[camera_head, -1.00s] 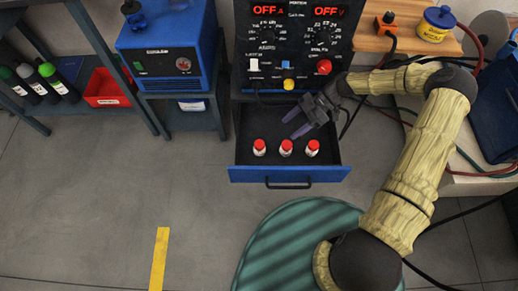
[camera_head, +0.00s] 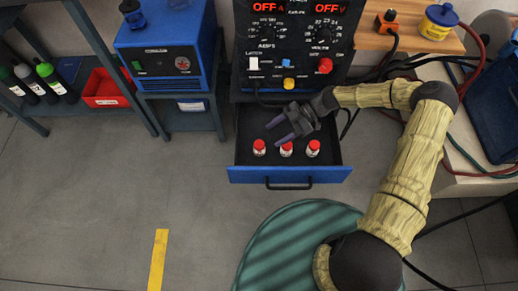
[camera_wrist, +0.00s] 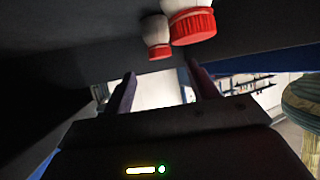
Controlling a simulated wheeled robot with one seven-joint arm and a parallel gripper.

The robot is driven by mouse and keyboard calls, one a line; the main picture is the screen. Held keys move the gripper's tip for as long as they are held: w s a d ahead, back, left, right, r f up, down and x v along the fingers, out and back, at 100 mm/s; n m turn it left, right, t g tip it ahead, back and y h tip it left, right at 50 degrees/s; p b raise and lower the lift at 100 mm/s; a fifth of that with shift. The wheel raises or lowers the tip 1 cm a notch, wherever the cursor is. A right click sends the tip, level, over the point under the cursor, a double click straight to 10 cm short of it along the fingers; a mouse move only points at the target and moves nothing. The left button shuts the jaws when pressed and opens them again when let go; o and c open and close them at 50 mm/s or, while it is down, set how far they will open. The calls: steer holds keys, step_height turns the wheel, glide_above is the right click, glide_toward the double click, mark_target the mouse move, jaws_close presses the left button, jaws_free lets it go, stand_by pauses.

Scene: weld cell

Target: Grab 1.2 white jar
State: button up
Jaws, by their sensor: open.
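Three small white jars with red lids stand in a row in the open drawer (camera_head: 245,174): a left jar (camera_head: 259,148), a middle jar (camera_head: 286,150) and a right jar (camera_head: 313,149). Labels are too small to read, so I cannot tell which is 1.2. My gripper (camera_head: 274,142) is open and empty above the drawer, its purple fingers pointing toward the left and middle jars. In the wrist view, a smaller-looking jar (camera_wrist: 157,35) shows beyond the fingers (camera_wrist: 160,75), and a nearer jar (camera_wrist: 191,22) sits to its right. The third jar is not seen there.
The control panel (camera_head: 290,45) with knobs and switches stands right behind the drawer. A blue welder unit (camera_head: 165,55) on a stand is to the left, with a red bin (camera_head: 105,88) beyond. Cables run at the right.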

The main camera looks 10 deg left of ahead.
mark_target(263, 143)
steer(key=shift+s+a+f, duration=0.3)
steer(key=shift+a, duration=0.15)
steer(key=shift+b+x, duration=0.85)
steer(key=shift+x, duration=1.8)
steer(key=c, duration=1.2)
step_height(263, 143, up, 10)
steer(key=p, duration=0.3)
